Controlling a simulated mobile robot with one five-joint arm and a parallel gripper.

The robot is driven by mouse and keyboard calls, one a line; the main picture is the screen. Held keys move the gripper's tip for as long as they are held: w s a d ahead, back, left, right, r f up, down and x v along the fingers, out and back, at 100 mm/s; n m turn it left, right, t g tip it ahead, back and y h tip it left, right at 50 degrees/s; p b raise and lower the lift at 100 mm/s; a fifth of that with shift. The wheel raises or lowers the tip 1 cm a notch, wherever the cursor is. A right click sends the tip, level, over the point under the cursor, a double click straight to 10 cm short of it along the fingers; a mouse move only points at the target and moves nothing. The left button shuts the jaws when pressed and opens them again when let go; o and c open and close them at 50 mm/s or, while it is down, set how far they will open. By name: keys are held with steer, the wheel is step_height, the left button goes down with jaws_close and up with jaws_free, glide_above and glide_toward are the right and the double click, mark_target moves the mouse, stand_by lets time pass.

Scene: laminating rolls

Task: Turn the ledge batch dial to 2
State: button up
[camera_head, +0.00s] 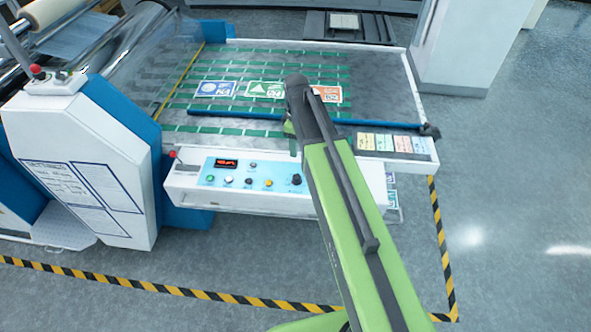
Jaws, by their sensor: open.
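The ledge (225,199) is a white front shelf with a light blue control panel. A black round dial (296,179) sits at the panel's right end, just left of my green arm. Its pointer and any numbers are too small to read. My gripper (293,147) is mostly hidden behind my own arm; only a small dark part shows, above the dial in the picture. It looks apart from the dial, and its fingertips cannot be made out. I see nothing held.
The panel also has a red-lit display (227,163) and several coloured buttons. A small red-tipped lever (173,155) stands at the ledge's left end. A blue bar (240,115) crosses the green-striped table behind. A white machine cabinet (95,165) stands left. Floor in front is clear.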

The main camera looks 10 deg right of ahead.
mark_target(297, 176)
steer(key=f+b, duration=0.8)
steer(key=f, duration=0.1)
steer(key=f+b, duration=0.8)
steer(key=b, duration=0.1)
steer(key=shift+w+d+f, duration=0.1)
steer(key=shift+w+f, duration=0.1)
steer(key=shift+f, duration=0.15)
steer(key=shift+r, duration=0.1)
jaws_close()
